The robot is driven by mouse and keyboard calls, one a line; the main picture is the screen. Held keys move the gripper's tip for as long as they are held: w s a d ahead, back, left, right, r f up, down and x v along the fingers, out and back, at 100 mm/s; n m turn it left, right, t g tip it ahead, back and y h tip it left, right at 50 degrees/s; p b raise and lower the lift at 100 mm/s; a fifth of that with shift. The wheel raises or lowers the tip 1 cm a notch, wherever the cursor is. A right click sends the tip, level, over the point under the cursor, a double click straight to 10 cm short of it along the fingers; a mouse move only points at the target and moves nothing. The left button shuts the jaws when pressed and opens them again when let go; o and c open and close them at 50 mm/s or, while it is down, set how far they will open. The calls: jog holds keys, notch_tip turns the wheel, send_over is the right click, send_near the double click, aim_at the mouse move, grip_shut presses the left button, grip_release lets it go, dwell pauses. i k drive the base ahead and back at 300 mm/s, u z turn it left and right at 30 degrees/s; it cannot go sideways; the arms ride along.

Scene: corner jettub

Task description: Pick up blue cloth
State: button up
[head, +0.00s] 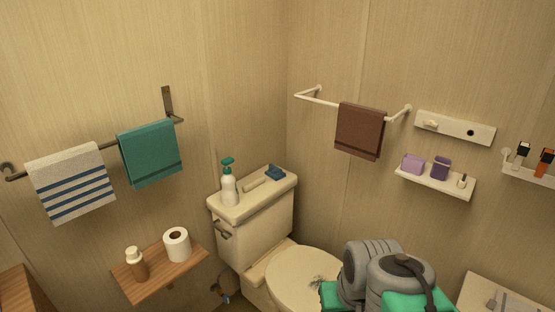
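The small dark blue folded cloth (275,172) lies on the right end of the toilet tank lid (237,203), near the corner. A beige bar-shaped item (254,184) lies just left of it, and a white spray bottle with a green top (229,184) stands at the tank's left end. My grey and green arm shows at the lower right, in front of the toilet and well apart from the cloth. I cannot make out my gripper's fingers. Nothing covers the cloth.
A teal towel (150,153) and a striped towel (72,182) hang at left. A brown towel (359,131) hangs from a rail right of the tank. A wooden shelf (160,274) holds a paper roll (177,244) and a bottle (137,264). The toilet seat lid (300,277) is down.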

aim_at(275, 172)
jog(key=i, duration=0.95)
jog(key=u, duration=1.45)
jog(key=i, duration=0.5)
jog(key=z, duration=0.1)
